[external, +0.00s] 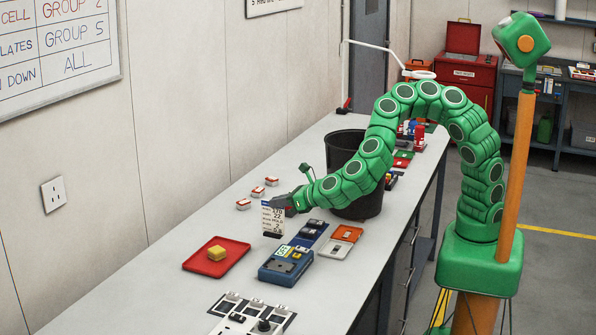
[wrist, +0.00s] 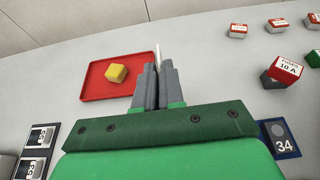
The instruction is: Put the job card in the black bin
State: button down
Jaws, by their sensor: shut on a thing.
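The job card (external: 272,217) is a white upright card with dark print. My gripper (external: 283,203) is shut on it, over the bench left of the bin. In the wrist view the card (wrist: 157,57) shows edge-on as a thin pale strip between the fingertips of my gripper (wrist: 156,80). A dark strip shows at the card's lower edge; I cannot tell whether it touches the bench. The black bin (external: 336,150) stands upright on the bench behind my arm, which hides part of it. The bin is out of the wrist view.
A red tray (external: 197,262) with a yellow block (external: 217,253) lies left of the card. A blue meter-like device (external: 283,266) and an orange-and-grey case (external: 342,240) lie in front. Several red-and-white boxes (external: 258,192) sit near the wall. Bare bench (external: 190,300) lies front left.

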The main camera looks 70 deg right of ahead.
aim_at(276, 234)
jog(key=shift+w+a+f, duration=0.2)
jog(key=shift+w+f, duration=0.3)
jog(key=shift+f, duration=0.15)
jog(key=shift+w+f, duration=0.1)
jog(key=shift+f, duration=1.5)
jog(key=c, duration=1.3)
grip_release()
jog(key=shift+f, duration=0.1)
jog(key=shift+o, duration=0.2)
jog(key=v, duration=1.2)
